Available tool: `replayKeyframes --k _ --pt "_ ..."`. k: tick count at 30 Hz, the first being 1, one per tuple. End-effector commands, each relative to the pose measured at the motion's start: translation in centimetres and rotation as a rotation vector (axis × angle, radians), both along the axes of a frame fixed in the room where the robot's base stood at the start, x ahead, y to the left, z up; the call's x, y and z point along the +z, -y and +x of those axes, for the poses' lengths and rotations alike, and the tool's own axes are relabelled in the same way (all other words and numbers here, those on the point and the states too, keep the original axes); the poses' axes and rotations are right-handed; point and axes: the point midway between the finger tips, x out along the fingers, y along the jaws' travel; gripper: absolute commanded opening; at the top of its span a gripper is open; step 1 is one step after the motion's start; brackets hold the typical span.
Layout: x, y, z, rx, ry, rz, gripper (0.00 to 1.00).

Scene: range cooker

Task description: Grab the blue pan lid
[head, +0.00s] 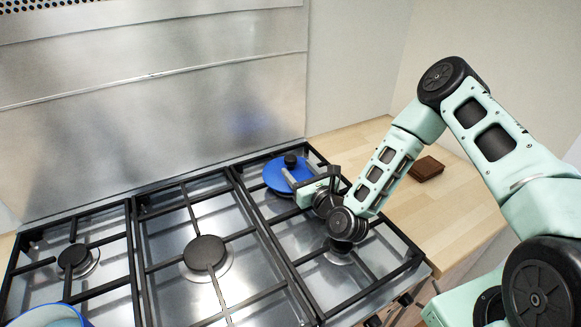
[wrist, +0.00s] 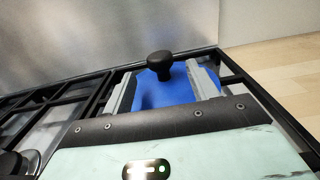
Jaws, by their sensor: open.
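The blue pan lid (head: 275,177) lies on the back right grate of the cooker, with a black knob (head: 291,160) on top. In the wrist view the blue lid (wrist: 168,90) shows between my fingers, and its black knob (wrist: 160,64) stands up between and just beyond the fingertips. My gripper (head: 296,180) is at the lid's near right side, low over it. In the wrist view my gripper (wrist: 160,82) is open, one grey finger on each side of the knob, with a gap to each. Part of the lid is hidden behind the gripper body.
A blue-rimmed pot (head: 50,316) stands at the front left. Black grates (head: 190,207) cover the cooker. A steel back panel (head: 160,110) rises behind. A wooden counter (head: 450,215) on the right holds a brown item (head: 427,168).

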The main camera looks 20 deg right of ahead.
Motion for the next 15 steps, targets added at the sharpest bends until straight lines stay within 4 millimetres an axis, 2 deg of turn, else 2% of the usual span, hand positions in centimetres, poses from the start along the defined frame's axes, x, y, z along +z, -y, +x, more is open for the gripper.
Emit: replayKeyframes --k 1,6,14,15 --pt "0.8 -0.2 0.7 0.001 0.002 -0.004 0.58" --pt "0.4 -0.5 2.5 0.001 0.001 -0.002 0.58" --pt "0.2 -0.5 2.8 0.001 0.0 -0.001 0.58" --pt "0.2 -0.5 2.8 0.001 0.0 -0.001 0.53"
